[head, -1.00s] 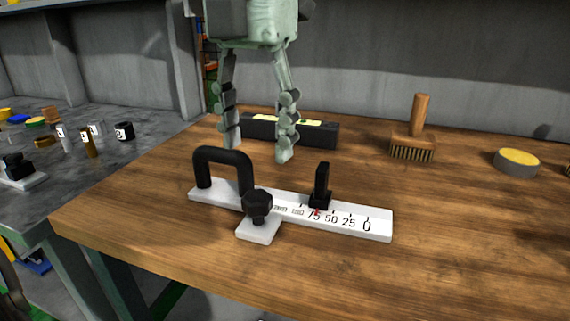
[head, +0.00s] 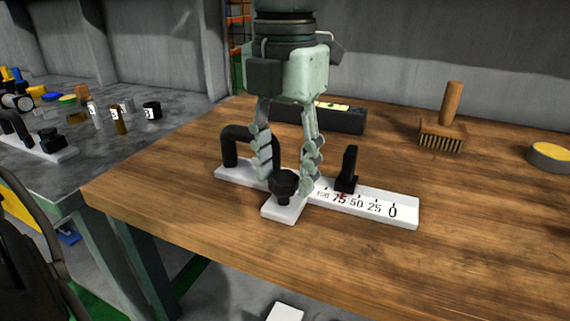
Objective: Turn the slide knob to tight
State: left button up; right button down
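The slide knob (head: 284,184) is a black, faceted knob on a short white plate at the front side of a white scale bar (head: 405,212). The bar carries printed numbers, with 0 at the right end, and a red mark near 75. A black upright slider (head: 347,170) stands on the bar near that mark. A black arched handle (head: 230,146) stands at its left end. My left gripper (head: 286,184) points down over the knob, open, one finger on the left and one on the right. Whether the fingers touch it is unclear. My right gripper is not in view.
The device stands on a wooden table (head: 220,240). A dark tray (head: 345,119) lies behind the gripper. A brush (head: 443,130) and a round yellow-topped pad (head: 550,155) are to the right. A grey bench (head: 75,165) with small items is at left.

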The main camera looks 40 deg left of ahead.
pick_arm(q)
jog(key=c, duration=0.9)
jog(key=shift+o, duration=0.2)
